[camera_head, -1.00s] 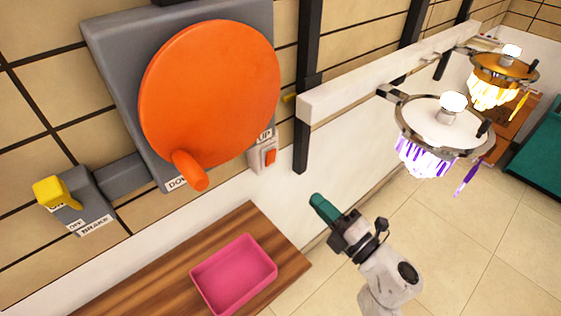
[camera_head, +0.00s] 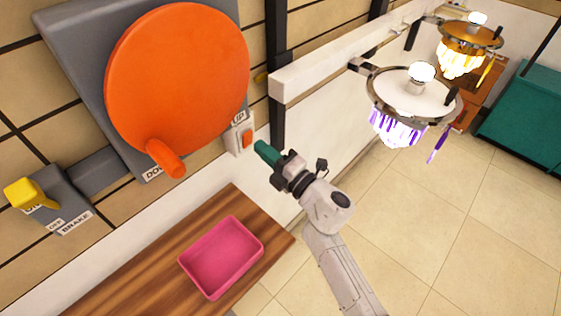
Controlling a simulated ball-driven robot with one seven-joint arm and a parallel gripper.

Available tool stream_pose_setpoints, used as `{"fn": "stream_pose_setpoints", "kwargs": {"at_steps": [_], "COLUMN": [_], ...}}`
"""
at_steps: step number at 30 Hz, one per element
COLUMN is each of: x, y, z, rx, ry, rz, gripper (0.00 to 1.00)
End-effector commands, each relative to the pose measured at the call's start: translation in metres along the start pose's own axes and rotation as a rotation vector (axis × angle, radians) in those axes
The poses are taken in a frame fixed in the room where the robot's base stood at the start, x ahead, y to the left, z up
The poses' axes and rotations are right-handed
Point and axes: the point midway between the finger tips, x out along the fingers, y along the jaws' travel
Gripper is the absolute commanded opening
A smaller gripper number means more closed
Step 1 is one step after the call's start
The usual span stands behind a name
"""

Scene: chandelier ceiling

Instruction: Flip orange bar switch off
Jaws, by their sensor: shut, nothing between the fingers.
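The small orange bar switch (camera_head: 248,138) sits on a pale plate (camera_head: 236,141) on the wall, just right of the big orange disc. My gripper (camera_head: 262,149) has green fingers, which are shut and empty. Its tips point at the switch from the lower right, close beside it. I cannot tell whether they touch it. The switch's exact tilt is too small to tell.
A large orange disc with a handle (camera_head: 178,80) is mounted on a grey panel (camera_head: 70,45). A yellow brake lever (camera_head: 25,194) is at left. A pink tray (camera_head: 222,257) lies on a wooden counter (camera_head: 150,277). Lit chandeliers (camera_head: 413,97) hang at right above open floor.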

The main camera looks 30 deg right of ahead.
Motion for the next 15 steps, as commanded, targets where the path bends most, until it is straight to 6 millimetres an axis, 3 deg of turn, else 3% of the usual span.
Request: {"fn": "stream_pose_setpoints", "kwargs": {"at_steps": [6, 15], "x": [0.023, 0.027], "y": [0.000, -0.001], "z": [0.000, 0.000], "rx": [0.001, 0.000], "ry": [0.000, -0.001], "rz": [0.001, -0.001], "gripper": [0.00, 0.00]}}
